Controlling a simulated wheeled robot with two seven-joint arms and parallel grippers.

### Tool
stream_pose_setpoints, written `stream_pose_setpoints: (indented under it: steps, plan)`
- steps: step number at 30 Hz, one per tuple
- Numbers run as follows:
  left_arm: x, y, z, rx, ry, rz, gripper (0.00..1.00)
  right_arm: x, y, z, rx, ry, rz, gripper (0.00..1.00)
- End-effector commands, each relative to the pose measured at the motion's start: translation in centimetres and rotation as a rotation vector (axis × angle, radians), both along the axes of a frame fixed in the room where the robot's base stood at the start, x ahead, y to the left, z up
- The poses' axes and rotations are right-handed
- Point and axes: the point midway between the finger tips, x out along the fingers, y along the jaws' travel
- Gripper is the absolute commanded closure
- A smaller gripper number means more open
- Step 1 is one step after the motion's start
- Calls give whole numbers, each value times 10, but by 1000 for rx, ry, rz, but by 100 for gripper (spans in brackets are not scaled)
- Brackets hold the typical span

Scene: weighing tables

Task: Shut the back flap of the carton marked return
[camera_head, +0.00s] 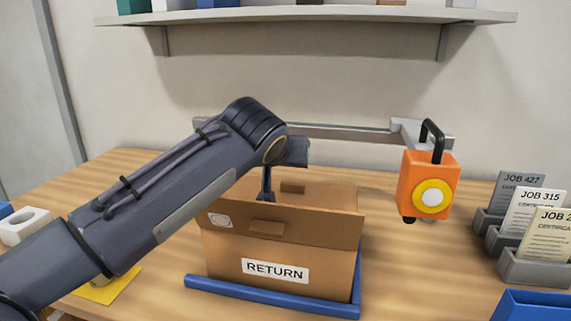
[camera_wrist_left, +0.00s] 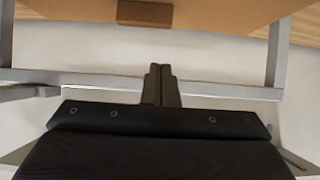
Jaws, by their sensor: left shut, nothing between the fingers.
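The carton marked RETURN (camera_head: 230,258) stands in a blue tray (camera_head: 270,297). Its front flap (camera_head: 310,229) is raised and leans out toward me, with a small tab on it. Behind it the back flap (camera_head: 335,197) shows with its own brown tab (camera_head: 292,187); its exact angle is hard to tell. My left gripper (camera_head: 266,196) points down just behind the front flap and overlaps the back flap in the picture; its tips are partly hidden. In the left wrist view the fingers (camera_wrist_left: 161,85) are shut and empty, below a brown panel (camera_wrist_left: 215,14) with a tab. My right gripper is out of view.
A grey rail (camera_head: 345,132) runs behind the carton. An orange block (camera_head: 412,180) with a yellow round face and black handle is at its right end. Grey card holders (camera_head: 530,266) stand at the right. A wall shelf (camera_head: 300,15) is above. Some table behind the carton is bare.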

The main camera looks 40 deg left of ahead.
Motion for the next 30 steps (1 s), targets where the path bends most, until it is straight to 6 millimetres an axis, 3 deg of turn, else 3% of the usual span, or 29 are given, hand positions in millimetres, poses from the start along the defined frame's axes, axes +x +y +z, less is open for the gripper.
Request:
stream_pose_setpoints:
  steps: [21, 30]
  plan:
    - [-3, -1, -2, 0, 2, 0, 100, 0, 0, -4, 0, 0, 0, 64]
    - [-3, -1, 10, 0, 2, 0, 100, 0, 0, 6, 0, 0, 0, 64]
